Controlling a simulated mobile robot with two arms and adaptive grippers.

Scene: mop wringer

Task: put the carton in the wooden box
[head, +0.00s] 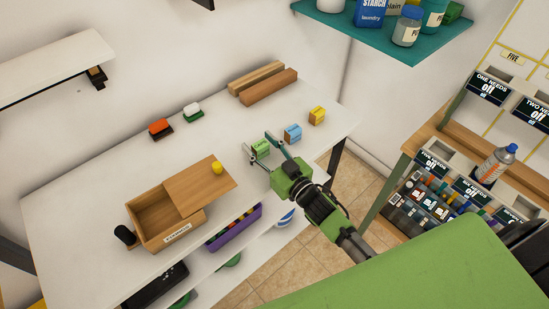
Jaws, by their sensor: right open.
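The wooden box (140,228) sits at the front left of the white table, with a label on its front. Its wooden lid (195,186), with a yellow knob (217,168), lies askew over the right part, leaving the left part open. Three small cartons stand on the table: a green carton (261,149), a blue carton (293,132) and a yellow carton (317,115). My right gripper (257,144) is open, its two fingers on either side of the green carton; I cannot tell whether they touch it. My left gripper is out of view.
Red (160,128) and green-and-white (193,112) block-like items lie toward the back, near two wooden bars (268,86). A black cylinder (125,235) stands at the box's left. A purple bin (235,230) is below the table edge. The table's middle is clear.

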